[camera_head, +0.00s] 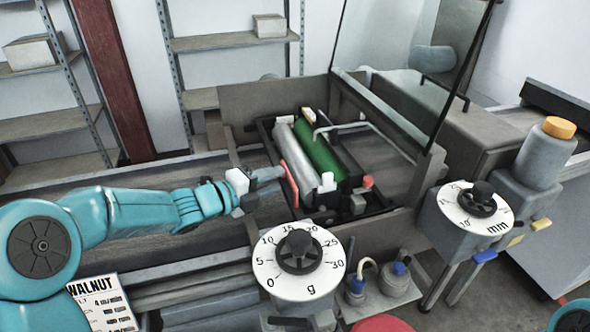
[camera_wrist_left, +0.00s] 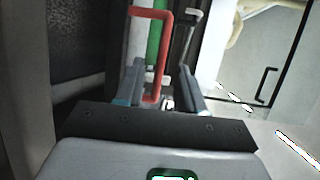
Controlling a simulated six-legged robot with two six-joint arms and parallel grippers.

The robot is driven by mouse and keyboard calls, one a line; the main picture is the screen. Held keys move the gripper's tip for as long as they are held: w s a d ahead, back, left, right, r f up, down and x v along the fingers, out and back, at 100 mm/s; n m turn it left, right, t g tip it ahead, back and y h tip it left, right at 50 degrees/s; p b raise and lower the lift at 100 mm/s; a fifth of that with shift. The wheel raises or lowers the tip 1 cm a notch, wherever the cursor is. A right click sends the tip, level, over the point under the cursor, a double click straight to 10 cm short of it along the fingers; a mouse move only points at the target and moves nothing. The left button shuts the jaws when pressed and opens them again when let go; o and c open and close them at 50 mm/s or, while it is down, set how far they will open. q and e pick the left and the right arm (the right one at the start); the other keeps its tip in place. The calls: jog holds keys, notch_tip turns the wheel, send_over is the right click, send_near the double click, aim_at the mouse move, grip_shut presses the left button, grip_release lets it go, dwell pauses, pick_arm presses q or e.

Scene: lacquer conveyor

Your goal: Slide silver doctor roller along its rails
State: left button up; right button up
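The silver doctor roller (camera_head: 294,144) lies beside a green roller (camera_head: 320,150) in a dark frame inside the open machine. A red bar handle (camera_head: 290,184) stands at the roller unit's near left end. My left gripper (camera_head: 270,179) is close to this handle. In the left wrist view, the left gripper (camera_wrist_left: 161,72) has its fingers apart, with part of the red handle (camera_wrist_left: 163,45) showing between them. I cannot tell whether a finger touches it. The silver roller (camera_wrist_left: 139,45) shows behind the handle. My right gripper is out of view.
A clear hood (camera_head: 395,70) stands raised over the machine. A gram dial (camera_head: 299,264) and a millimetre dial (camera_head: 475,208) stand in front. Small bottles (camera_head: 397,277) stand on a tray between them. The conveyor (camera_head: 120,190) runs left, behind my left arm.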

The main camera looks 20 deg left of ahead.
pick_arm(q)
jog(key=x, duration=0.3)
jog(key=p+x, duration=0.1)
jog(key=x, duration=0.2)
jog(key=shift+s+d+r, duration=0.1)
jog(key=shift+d+r, duration=0.05)
jog(key=shift+r, duration=0.1)
jog(key=shift+w+d+f, duration=0.15)
jog(key=shift+w+f, duration=0.05)
jog(key=shift+w, duration=0.2)
jog(key=shift+c, duration=1)
grip_shut()
